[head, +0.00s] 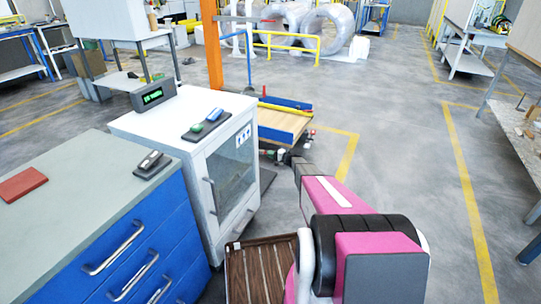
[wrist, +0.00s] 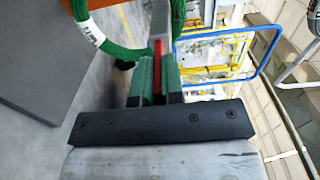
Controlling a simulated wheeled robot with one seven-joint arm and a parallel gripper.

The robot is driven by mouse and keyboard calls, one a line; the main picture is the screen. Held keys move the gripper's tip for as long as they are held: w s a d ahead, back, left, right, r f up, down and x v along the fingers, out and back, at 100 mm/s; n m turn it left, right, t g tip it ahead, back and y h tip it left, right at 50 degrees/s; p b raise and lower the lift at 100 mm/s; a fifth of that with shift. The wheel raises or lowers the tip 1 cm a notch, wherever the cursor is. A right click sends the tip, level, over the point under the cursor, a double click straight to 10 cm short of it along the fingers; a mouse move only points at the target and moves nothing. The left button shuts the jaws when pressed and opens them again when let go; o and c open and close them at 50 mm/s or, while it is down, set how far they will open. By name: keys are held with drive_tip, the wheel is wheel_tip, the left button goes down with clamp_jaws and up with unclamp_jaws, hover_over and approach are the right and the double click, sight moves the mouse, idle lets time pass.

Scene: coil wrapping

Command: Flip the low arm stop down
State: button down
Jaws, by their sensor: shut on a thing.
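My gripper (wrist: 157,78) is shut in the wrist view, its two green fingers on either side of a narrow red piece. This red piece, which looks like the low arm stop (wrist: 158,54), joins a grey bar that runs up and away beyond the fingertips. In the head view my pink arm reaches forward, and its end is small near the low wooden-topped platform (head: 283,121). The stop cannot be made out clearly there, and whether it is up or down is unclear.
In the wrist view a green looped hose (wrist: 110,45) passes close left of the fingers, and a blue rail (wrist: 262,55) stands to the right. In the head view a white cabinet (head: 190,135) and blue drawers (head: 150,255) stand at left. Open floor (head: 405,150) lies at right.

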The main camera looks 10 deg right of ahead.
drive_tip(key=shift+f+y, duration=0.1)
drive_tip(key=shift+y, duration=0.2)
drive_tip(key=c, duration=1.2)
unclamp_jaws()
drive_tip(key=shift+c, duration=0.2)
drive_tip(key=v, duration=1)
drive_tip(key=shift+s+d, duration=0.25)
drive_tip(key=shift+s, duration=0.1)
